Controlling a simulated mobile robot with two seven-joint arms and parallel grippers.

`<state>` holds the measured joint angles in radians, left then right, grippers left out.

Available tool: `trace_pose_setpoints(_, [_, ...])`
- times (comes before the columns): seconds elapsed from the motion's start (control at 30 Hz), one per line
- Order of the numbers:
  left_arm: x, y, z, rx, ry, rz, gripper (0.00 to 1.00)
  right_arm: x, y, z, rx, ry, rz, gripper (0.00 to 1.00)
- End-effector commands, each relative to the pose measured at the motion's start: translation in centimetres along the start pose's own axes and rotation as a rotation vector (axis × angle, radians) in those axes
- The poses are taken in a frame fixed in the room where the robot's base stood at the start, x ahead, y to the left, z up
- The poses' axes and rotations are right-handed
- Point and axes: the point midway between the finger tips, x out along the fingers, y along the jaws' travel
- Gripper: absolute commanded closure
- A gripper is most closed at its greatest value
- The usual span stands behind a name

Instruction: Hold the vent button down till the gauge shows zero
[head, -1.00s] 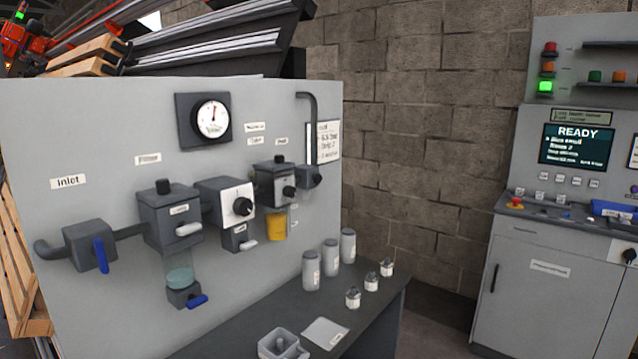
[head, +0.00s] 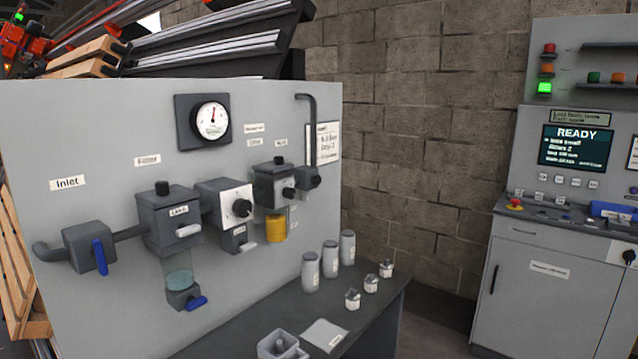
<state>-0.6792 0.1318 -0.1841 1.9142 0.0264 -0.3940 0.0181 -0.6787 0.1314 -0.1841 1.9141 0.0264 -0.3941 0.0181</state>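The round white gauge (head: 211,120) sits in a dark square housing high on the grey panel; its needle points roughly upward, and its numbers are too small to read. Below it runs a row of dark grey units: the inlet valve (head: 90,246) with a blue handle hanging down, a filter unit (head: 171,218) with a clear bowl, a white-faced unit (head: 226,205) with a black knob, and a unit with a yellow bowl (head: 276,228). At the right end a dark block with a round black knob (head: 314,180) joins a bent pipe. I cannot tell which part is the vent button. Neither gripper is in view.
A dark bench (head: 375,305) below the panel carries several grey canisters (head: 330,258) and small jars, a grey tray (head: 278,345) and a light sheet (head: 325,334). A control cabinet (head: 548,280) with a READY screen (head: 576,146) stands right. Brick wall lies behind.

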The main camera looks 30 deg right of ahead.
Motion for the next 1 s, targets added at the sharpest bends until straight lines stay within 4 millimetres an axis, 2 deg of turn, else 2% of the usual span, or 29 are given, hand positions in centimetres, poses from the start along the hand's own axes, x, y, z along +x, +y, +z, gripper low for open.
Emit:
trace_pose_setpoints(0.03, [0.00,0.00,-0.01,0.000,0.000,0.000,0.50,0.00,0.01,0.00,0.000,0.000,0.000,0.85])
trace_pose_setpoints(0.17, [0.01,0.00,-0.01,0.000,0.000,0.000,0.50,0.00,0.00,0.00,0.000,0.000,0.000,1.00])
trace_pose_setpoints(1.0, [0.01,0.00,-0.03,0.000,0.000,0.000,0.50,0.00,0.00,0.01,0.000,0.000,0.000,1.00])
